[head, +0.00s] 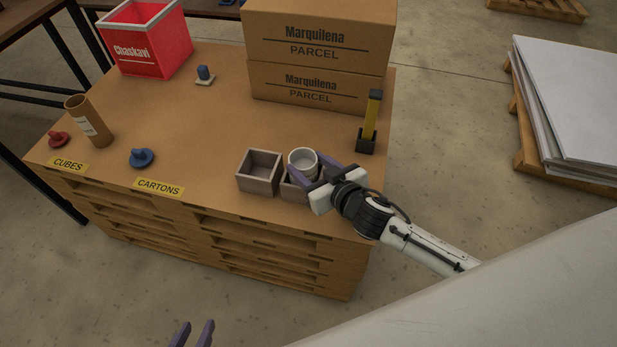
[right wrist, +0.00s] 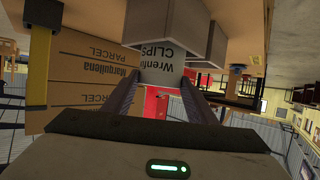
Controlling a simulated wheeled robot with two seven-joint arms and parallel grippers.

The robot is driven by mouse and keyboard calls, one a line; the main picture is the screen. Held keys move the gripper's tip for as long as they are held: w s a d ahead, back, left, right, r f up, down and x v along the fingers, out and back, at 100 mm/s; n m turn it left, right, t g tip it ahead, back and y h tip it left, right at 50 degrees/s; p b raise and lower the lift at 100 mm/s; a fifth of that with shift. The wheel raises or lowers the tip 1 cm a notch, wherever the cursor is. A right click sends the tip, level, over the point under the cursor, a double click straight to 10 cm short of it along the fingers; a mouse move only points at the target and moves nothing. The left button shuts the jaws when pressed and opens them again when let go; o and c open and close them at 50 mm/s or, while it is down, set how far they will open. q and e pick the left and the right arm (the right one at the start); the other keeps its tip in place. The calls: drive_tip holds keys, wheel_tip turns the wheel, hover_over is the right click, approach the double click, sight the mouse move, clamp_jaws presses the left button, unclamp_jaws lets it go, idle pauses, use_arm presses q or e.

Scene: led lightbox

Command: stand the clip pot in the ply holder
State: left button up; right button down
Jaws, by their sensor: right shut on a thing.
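The white clip pot (head: 302,162) stands upright over the right-hand square of the grey-brown ply holder (head: 257,186). My right gripper (head: 318,178) is shut on the pot from the right. In the right wrist view, which is upside down, the pot (right wrist: 163,76) shows its "CLIPS" label between the fingers. The holder (right wrist: 168,22) covers the pot's base there, so I cannot tell whether the base is seated or just above the floor of the holder. The holder's left square is empty. My left gripper (head: 196,335) is open and empty at the bottom edge.
Two stacked parcel cartons (head: 318,50) stand behind the holder. A yellow-and-black upright tool (head: 370,122) is close to the right. A blue knobbed piece (head: 141,158), a cardboard tube (head: 90,122), a red knobbed piece (head: 59,139) and a red crate (head: 148,40) are leftward.

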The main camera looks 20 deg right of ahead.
sight(310, 176)
drive_tip(key=shift+f+b, duration=0.65)
drive_tip(key=shift+f, duration=1.25)
drive_tip(key=c, duration=1)
unclamp_jaws()
drive_tip(key=shift+c, duration=0.2)
drive_tip(key=shift+s+r, duration=0.15)
drive_tip(key=p+v, duration=0.1)
drive_tip(key=v, duration=1)
drive_tip(key=s+a+f+g, duration=0.1)
drive_tip(key=s+f+g, duration=0.1)
drive_tip(key=s+f, duration=0.3)
drive_tip(key=s+a+f+g, duration=0.2)
drive_tip(key=s+f, duration=0.4)
drive_tip(key=s, duration=0.3)
drive_tip(key=shift+s+a+g, duration=0.3)
drive_tip(key=shift+s+a, duration=0.05)
drive_tip(key=shift+s, duration=0.05)
